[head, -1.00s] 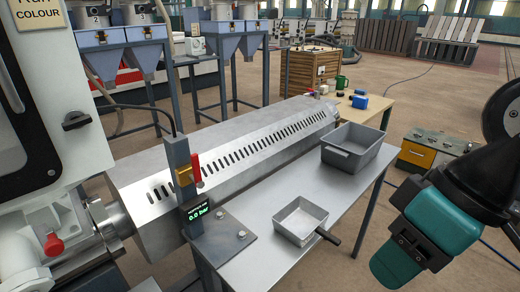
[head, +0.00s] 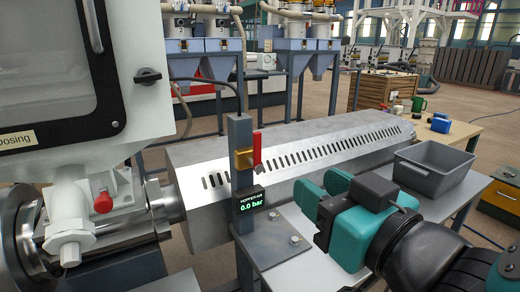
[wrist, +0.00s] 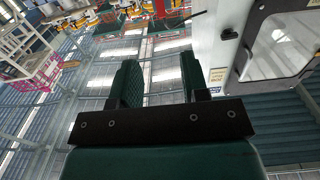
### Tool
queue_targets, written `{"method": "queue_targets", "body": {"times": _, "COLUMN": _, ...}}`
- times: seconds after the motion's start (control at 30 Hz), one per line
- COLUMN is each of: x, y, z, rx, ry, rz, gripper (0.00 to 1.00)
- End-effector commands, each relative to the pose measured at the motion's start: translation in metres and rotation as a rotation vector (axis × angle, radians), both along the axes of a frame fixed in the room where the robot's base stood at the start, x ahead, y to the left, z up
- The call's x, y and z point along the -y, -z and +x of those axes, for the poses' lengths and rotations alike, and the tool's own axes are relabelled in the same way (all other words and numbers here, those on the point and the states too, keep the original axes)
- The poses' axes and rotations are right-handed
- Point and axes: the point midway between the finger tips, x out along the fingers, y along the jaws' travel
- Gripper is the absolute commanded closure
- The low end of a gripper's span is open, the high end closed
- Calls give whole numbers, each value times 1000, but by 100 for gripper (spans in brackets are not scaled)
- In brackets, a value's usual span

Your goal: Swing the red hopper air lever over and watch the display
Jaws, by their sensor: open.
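The red air lever (head: 257,147) stands upright on a brass valve body (head: 243,159), fixed to a grey post (head: 240,135). Below it a small black display (head: 249,201) reads 0.0 bar in green. My gripper (head: 316,198) is to the right of the post and display, apart from the lever. In the wrist view my gripper's two fingers (wrist: 158,85) are spread with nothing between them. The lever and display cannot be made out in the wrist view.
The slotted extruder barrel cover (head: 300,150) runs behind the post. A grey bin (head: 432,171) sits on the metal table at right. The white dosing cabinet (head: 150,110) with a black knob is at left. Bolts stand on the post's base plate (head: 275,247).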

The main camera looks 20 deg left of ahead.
Motion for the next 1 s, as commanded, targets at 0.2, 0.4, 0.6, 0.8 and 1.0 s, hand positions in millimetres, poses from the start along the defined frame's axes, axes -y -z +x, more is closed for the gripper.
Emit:
{"method": "queue_targets", "body": {"times": 0.2, "x": -14, "y": -7, "z": 12, "rx": 0, "ry": 1, "rz": -4, "gripper": 58}}
{"method": "queue_targets", "body": {"times": 0.4, "x": -38, "y": -8, "z": 33, "rx": -1, "ry": 0, "rz": -3, "gripper": 58}}
{"method": "queue_targets", "body": {"times": 0.6, "x": -68, "y": -8, "z": 60, "rx": -1, "ry": 1, "rz": -2, "gripper": 58}}
{"method": "queue_targets", "body": {"times": 0.8, "x": -99, "y": -7, "z": 85, "rx": -1, "ry": 2, "rz": 0, "gripper": 58}}
{"method": "queue_targets", "body": {"times": 1.0, "x": -121, "y": -3, "z": 104, "rx": 1, "ry": 1, "rz": 1, "gripper": 58}}
